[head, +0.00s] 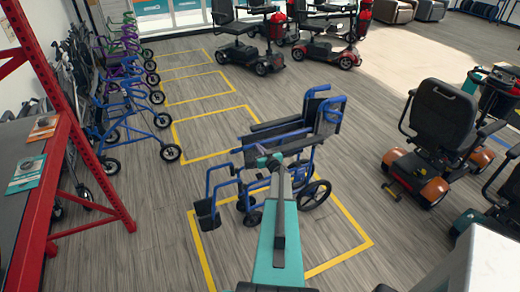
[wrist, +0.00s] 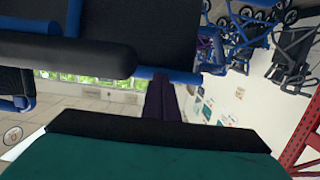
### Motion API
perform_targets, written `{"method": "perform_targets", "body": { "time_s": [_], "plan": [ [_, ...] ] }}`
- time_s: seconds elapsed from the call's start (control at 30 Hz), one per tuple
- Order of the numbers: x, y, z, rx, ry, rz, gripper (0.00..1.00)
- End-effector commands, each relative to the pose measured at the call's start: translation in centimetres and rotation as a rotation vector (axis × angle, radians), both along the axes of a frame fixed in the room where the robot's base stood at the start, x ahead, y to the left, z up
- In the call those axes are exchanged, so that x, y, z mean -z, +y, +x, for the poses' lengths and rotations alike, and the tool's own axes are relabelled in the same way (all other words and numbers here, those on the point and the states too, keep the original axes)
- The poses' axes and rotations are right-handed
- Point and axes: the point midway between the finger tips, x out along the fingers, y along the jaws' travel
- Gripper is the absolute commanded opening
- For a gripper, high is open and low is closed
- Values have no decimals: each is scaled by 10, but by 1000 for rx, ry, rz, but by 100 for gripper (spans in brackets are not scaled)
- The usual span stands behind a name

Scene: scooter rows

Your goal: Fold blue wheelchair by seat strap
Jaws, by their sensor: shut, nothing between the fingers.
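The blue wheelchair (head: 313,152) stands upright and unfolded on the grey floor, with blue tubes and black pads. My teal arm reaches in over its near side. My gripper (head: 238,150) is at seat height, between the wheelchair's armrests as far as I can tell. In the wrist view, the dark purple fingers of my gripper (wrist: 161,82) lie together, shut and empty, with their tips close to a blue tube. A black pad (wrist: 65,52) and a dark panel of the wheelchair fill the upper part. I cannot make out the seat strap; contact is unclear.
A black scooter seat (head: 442,112) and more scooters stand at right. Yellow floor lines (head: 205,250) mark the bays. The floor left of the wheelchair is free.

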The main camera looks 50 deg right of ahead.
Motion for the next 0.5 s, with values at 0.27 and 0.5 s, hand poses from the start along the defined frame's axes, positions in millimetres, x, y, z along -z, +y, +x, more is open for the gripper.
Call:
{"method": "perform_targets", "body": {
  "time_s": [0.27, 0.5],
  "plan": [
    [-15, 18, -12, -7, -11, -4, 0],
    [-14, 32, -33, -5, -6, -2, 0]
  ]
}}
